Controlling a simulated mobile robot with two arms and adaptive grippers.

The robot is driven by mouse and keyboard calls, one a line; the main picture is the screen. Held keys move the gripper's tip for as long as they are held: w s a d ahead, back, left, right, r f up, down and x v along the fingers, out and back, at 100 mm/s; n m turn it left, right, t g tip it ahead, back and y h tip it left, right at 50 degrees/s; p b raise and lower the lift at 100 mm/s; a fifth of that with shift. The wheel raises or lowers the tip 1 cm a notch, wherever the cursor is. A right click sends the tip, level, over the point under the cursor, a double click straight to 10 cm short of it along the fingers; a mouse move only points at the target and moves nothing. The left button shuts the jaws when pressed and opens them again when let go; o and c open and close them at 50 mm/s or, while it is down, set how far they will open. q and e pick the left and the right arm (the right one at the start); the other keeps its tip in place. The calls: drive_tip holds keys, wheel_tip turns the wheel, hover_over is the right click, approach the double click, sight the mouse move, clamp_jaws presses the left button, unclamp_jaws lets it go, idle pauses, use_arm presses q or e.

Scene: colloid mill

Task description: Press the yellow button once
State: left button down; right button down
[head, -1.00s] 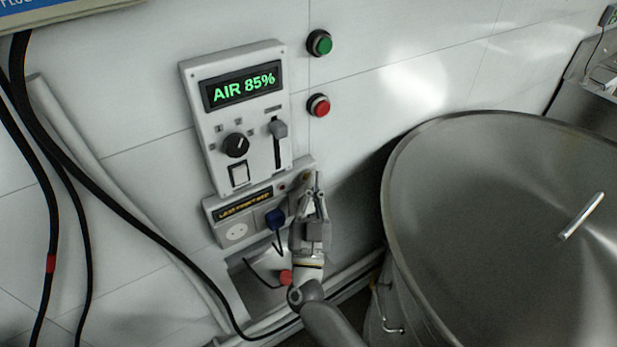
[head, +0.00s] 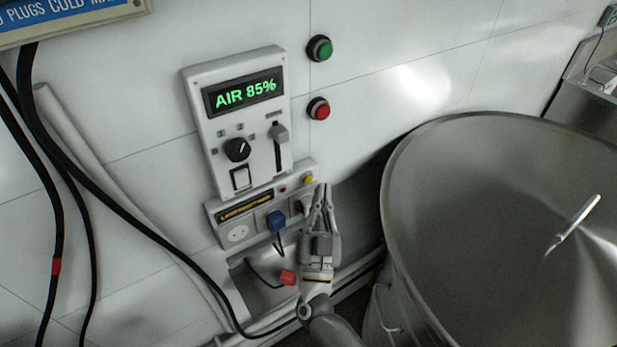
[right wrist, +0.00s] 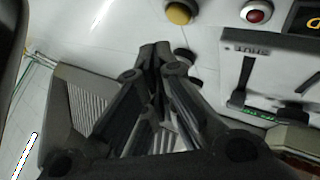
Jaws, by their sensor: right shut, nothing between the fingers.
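The yellow button (head: 308,179) is a small round knob at the upper right end of the grey socket box (head: 222,211) on the wall. It also shows in the right wrist view (right wrist: 180,12) at the top, beyond the fingertips. My right gripper (head: 322,188) is shut and empty, pointing up, just right of and slightly below the button in the head view. In the right wrist view its closed fingertips (right wrist: 154,48) appear apart from the button; depth is hard to judge. My left gripper is not in view.
A small red light (head: 283,189) sits beside the button. Above is a control panel (head: 205,150) reading AIR 85%, with a dial, switch and slider. Green (head: 320,48) and red (head: 318,108) wall buttons are higher up. A blue plug (head: 276,220) and a large steel vessel (head: 480,200) flank my gripper.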

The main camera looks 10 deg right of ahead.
drive_tip(key=shift+s+d+p, duration=0.3)
drive_tip(key=shift+s, duration=0.55)
drive_tip(key=shift+s+d+p, duration=0.25)
drive_tip(key=shift+s+d, duration=0.05)
drive_tip(key=shift+s, duration=0.5)
